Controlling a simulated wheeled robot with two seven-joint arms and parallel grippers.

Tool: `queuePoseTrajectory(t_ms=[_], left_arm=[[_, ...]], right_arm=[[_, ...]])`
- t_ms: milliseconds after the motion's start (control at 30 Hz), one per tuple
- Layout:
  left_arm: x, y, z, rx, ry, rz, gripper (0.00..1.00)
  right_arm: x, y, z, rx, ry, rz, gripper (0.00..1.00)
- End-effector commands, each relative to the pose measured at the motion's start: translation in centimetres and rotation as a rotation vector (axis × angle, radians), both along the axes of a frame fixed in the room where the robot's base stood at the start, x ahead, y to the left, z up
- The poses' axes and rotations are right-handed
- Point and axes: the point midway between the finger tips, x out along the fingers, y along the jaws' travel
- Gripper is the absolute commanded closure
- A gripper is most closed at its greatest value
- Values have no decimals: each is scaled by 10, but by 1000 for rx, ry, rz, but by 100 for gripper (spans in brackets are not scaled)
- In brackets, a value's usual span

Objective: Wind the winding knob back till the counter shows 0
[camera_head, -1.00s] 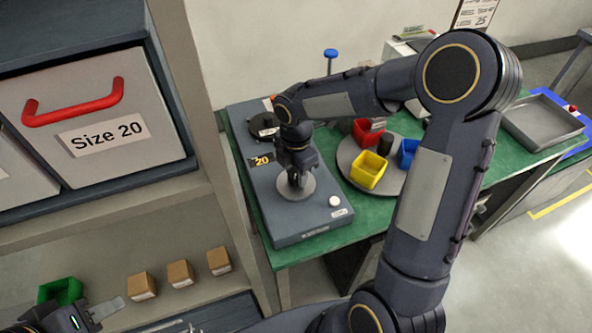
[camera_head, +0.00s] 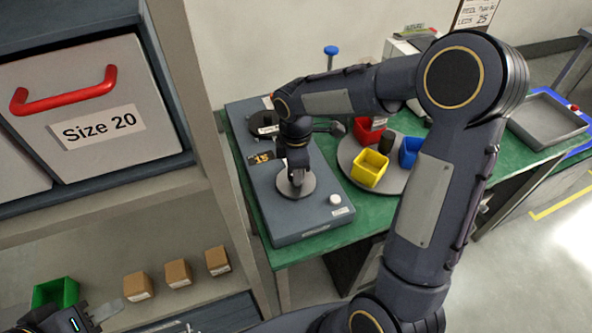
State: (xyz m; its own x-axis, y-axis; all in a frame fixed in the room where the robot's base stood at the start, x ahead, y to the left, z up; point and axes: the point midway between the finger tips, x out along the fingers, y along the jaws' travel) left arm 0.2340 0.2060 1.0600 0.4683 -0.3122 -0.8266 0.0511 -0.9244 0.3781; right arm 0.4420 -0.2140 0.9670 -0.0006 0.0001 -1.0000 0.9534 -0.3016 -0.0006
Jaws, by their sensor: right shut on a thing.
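The winding machine (camera_head: 300,222) is a grey box on the green bench. Its winding knob stands on a round grey disc (camera_head: 310,184) on top and is mostly hidden by my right gripper (camera_head: 296,180). My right gripper points down and is shut on the knob. The counter (camera_head: 261,158) is a black display with orange digits, just behind and left of the gripper. It reads in the tens, starting with 1; the second digit looks like 5 but is hard to read. My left gripper (camera_head: 100,313) is at the bottom left edge, partly cut off, its jaw opening unclear.
A turntable (camera_head: 348,150) with red (camera_head: 368,130), yellow (camera_head: 369,168) and blue (camera_head: 409,152) bins stands right of the machine. A shelf with a "Size 20" drawer (camera_head: 90,100), small boxes (camera_head: 178,273) and a green bin (camera_head: 55,292) is at left. A grey tray (camera_head: 546,120) is at far right.

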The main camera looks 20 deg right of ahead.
Motion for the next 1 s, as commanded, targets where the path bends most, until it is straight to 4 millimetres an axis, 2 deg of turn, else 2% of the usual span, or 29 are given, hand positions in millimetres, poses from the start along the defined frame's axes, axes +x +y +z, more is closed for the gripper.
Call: queuePoseTrajectory(t_ms=[1000], left_arm=[[0, 0, -23, 0, 0, 0, 64]], right_arm=[[1, 0, 0, 0, -2, -966, 85]])
